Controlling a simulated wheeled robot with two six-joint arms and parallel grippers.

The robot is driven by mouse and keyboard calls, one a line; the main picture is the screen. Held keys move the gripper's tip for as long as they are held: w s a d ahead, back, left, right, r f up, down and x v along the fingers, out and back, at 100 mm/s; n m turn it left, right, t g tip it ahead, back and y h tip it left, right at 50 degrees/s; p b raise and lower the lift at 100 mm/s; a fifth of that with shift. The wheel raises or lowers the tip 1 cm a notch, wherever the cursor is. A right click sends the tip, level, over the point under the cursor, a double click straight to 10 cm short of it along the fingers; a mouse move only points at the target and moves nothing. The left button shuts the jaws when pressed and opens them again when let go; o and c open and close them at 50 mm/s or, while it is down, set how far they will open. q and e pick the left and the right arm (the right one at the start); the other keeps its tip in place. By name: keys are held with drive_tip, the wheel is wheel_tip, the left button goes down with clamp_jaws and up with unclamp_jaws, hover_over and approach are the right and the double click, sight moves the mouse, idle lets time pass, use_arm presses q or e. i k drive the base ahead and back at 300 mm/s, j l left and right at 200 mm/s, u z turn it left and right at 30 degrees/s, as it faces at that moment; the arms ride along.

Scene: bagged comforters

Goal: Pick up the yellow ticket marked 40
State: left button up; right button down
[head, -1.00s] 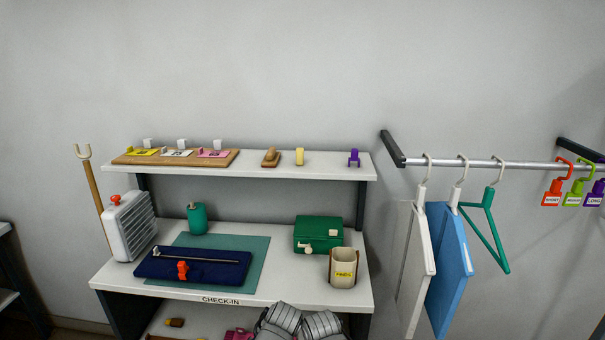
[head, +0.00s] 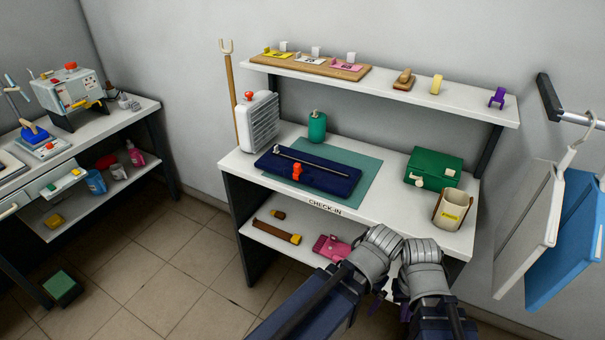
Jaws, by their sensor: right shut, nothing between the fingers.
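The yellow ticket (head: 275,54) lies at the left end of a wooden board (head: 322,70) on the upper shelf; its number is too small to read. A white ticket (head: 308,60) and a pink ticket (head: 346,67) lie to its right on the same board, each with a small block by it. My two arms come in at the bottom, low in front of the desk and far from the tickets. My right gripper (head: 405,311) is shut and empty, mostly hidden by its arm. My left gripper is mostly hidden too, and its jaws do not show clearly.
The check-in desk (head: 240,159) below the shelf holds a white heater (head: 257,120), a green bottle (head: 317,126), a navy sealer-like tool (head: 330,176), a green box (head: 433,168) and a cream bin (head: 453,209). Bagged items (head: 528,215) hang at right. Tiled floor (head: 180,260) is open at left.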

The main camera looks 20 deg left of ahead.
sight(271, 54)
drive_tip(key=j, duration=1)
drive_tip(key=i+j+z, duration=0.1)
drive_tip(key=j, duration=0.85)
